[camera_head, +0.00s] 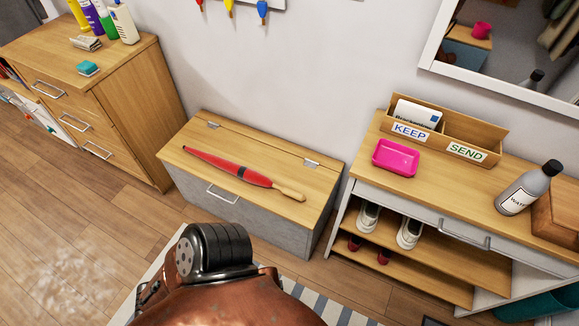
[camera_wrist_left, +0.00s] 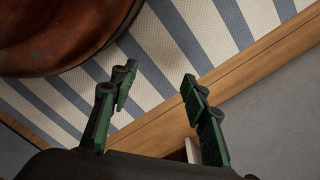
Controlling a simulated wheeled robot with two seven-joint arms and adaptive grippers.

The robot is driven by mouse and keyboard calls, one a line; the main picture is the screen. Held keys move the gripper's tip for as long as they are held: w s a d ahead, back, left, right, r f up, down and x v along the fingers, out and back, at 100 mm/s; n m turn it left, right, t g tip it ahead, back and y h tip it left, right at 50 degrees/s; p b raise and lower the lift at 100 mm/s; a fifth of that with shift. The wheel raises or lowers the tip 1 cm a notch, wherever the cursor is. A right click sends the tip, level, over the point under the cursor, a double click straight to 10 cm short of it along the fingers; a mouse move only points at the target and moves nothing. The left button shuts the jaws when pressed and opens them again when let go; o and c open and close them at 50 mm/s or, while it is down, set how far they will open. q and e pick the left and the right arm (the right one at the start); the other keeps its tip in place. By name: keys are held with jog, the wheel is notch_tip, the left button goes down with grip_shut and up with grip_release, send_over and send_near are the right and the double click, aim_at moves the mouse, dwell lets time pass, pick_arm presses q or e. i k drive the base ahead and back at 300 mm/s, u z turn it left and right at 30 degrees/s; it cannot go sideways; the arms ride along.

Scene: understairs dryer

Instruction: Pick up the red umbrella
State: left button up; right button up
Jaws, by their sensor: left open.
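The red umbrella (camera_head: 229,168) lies folded on the wooden lid of a low grey chest (camera_head: 190,136) in the head view. It has a dark band and a light wooden handle pointing right, toward the lid's right front. My left gripper (camera_wrist_left: 157,78) shows only in the left wrist view. Its green fingers are apart with nothing between them, over the striped rug and near a long wooden edge with a grey surface beside it. The umbrella is not in that view. My right gripper is not in view.
A drawer cabinet (camera_head: 135,105) stands left of the chest. A striped rug (camera_head: 300,291) lies in front of the chest. The lid around the umbrella is clear.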

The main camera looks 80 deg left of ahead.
aim_at(244, 172)
jog(key=u, duration=2.65)
